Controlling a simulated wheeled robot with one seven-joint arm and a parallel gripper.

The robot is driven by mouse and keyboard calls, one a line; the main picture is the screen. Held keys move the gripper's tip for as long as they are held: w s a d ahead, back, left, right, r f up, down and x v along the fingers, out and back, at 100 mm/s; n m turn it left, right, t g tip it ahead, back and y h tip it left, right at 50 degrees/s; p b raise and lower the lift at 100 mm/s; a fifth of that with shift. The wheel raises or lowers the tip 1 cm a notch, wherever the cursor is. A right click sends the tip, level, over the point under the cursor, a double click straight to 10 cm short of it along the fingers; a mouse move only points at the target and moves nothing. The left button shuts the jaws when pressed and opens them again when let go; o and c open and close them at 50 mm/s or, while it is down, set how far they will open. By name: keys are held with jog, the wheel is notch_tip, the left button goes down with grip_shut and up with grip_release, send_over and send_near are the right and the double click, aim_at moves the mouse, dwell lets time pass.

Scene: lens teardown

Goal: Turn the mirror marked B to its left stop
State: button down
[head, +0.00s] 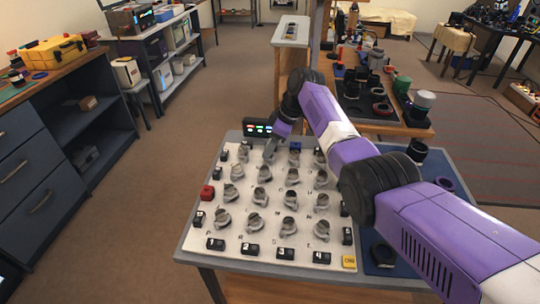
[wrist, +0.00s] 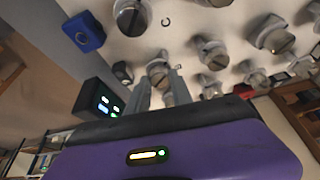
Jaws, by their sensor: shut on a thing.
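The white board (head: 265,237) carries several grey mirror mounts in rows. My gripper (head: 269,154) reaches down to the board's far row, at the second mount from the left. In the wrist view my gripper (wrist: 164,92) has its two fingers shut on a round grey mirror mount (wrist: 157,69) with a slotted face. A small mark beside this mount is too small to read. A letter C shows beside the neighbouring mount (wrist: 132,16). The fingers hide part of the held mount, so its exact turn is hard to tell.
A dark box with lit indicators (head: 258,128) stands at the board's far edge. A blue block (wrist: 83,32) sits near the held mount. Other mounts stand close around.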

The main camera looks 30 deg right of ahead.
jog(key=shift+f+n+b, duration=0.1)
jog(key=shift+n+b, duration=0.5)
jog(key=shift+b, duration=0.1)
jog(key=c, duration=1.1)
grip_release()
jog(key=v, duration=0.8)
jog(key=shift+w+d, duration=0.1)
jog(key=shift+w, duration=0.05)
